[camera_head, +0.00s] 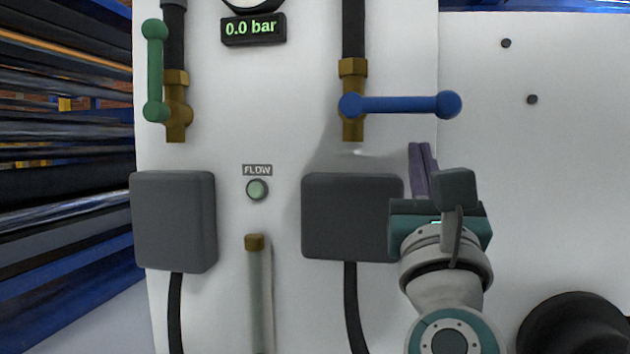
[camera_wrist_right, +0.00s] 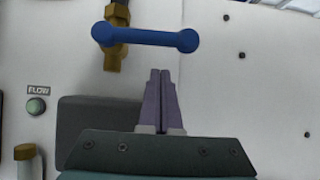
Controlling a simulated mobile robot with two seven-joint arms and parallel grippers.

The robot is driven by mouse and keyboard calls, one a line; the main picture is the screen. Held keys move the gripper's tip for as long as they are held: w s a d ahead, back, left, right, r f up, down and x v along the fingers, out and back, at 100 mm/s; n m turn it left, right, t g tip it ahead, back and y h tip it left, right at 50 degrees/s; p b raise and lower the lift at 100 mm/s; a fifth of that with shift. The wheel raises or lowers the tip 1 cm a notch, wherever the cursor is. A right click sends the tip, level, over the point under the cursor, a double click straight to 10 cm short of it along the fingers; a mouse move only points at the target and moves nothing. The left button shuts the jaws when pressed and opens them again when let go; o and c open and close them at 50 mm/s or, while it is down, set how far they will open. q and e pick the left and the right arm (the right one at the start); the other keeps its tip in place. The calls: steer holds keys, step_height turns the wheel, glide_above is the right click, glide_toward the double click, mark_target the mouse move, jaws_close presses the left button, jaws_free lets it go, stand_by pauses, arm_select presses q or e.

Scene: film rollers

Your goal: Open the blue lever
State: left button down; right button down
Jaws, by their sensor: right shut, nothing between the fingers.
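The blue lever (camera_head: 405,104) lies horizontally across its brass valve (camera_head: 352,125), with its pivot ball at the left and its free ball end at the right. It also shows near the top of the right wrist view (camera_wrist_right: 150,37). My right gripper (camera_head: 420,148) is below the right half of the lever, pointing up, with its purple fingers shut and empty. In the right wrist view the fingertips (camera_wrist_right: 160,72) sit below the lever, with a gap between in the picture. My left gripper is not in view.
A green lever (camera_head: 154,70) stands vertical on a second brass valve at the left. Dark grey boxes (camera_head: 172,220) are on the white panel below both valves. A display (camera_head: 253,29) reads 0.0 bar. A round FLOW light (camera_head: 257,189) sits between the boxes. The panel right of the lever is mostly clear.

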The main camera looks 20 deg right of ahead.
mark_target(400, 105)
steer(key=shift+w+d+r+p, duration=0.15)
steer(key=shift+r+p, duration=0.35)
steer(key=shift+r, duration=1.05)
steer(key=shift+r+n+t+y+p, duration=0.3)
steer(key=shift+n+y+p, duration=0.25)
steer(key=shift+n, duration=0.25)
